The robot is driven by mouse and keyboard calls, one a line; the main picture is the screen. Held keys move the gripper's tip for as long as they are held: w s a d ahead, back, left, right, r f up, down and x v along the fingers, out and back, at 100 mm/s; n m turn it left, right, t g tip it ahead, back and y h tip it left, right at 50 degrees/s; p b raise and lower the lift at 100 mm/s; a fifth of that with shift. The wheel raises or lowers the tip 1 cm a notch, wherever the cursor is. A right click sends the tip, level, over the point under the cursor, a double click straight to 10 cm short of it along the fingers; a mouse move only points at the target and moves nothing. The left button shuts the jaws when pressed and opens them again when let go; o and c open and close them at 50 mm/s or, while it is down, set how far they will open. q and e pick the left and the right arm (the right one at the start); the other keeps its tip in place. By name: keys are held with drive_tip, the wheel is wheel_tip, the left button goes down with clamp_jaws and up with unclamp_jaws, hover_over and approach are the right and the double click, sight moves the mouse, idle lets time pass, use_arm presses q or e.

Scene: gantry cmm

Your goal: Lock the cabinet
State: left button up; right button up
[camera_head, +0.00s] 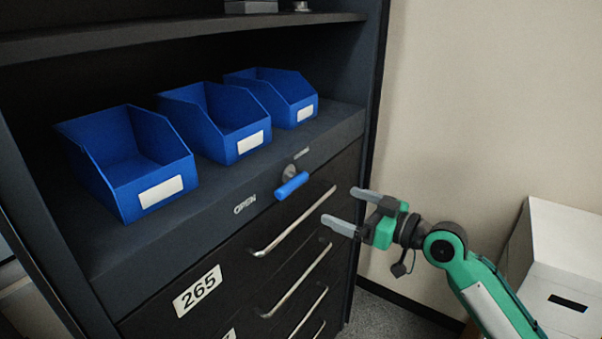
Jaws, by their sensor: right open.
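The dark cabinet (150,250) fills the left and middle of the view, with drawers below an open shelf. A lock with a blue handle (292,186) sits on the strip above the top drawer. The handle lies tilted, its left end lower, on the side toward the word OPEN (245,204). A second small label (302,154) above right of the lock is too small to read. My right gripper (340,208) is open and empty, right of the blue handle and apart from it, its fingers pointing left toward the cabinet. My left gripper is not in view.
Three blue bins (130,168) stand on the shelf above the lock. Metal drawer handles (294,222) stick out below it. A white box (556,262) stands at the right by the beige wall (480,90). Dark floor (385,312) shows at the bottom.

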sight(296, 185)
drive_tip(key=p+x, duration=0.2)
drive_tip(key=x, duration=0.2)
drive_tip(key=r+p+x, duration=0.1)
drive_tip(key=p+x, duration=0.1)
drive_tip(key=x, duration=0.2)
drive_tip(key=s+a+r+p+x, duration=0.1)
drive_tip(key=p+x, duration=0.1)
drive_tip(key=x, duration=0.2)
drive_tip(key=shift+w+a, duration=0.15)
drive_tip(key=shift+a, duration=0.1)
drive_tip(key=shift+w+a+f, duration=0.2)
drive_tip(key=shift+w+a, duration=0.15)
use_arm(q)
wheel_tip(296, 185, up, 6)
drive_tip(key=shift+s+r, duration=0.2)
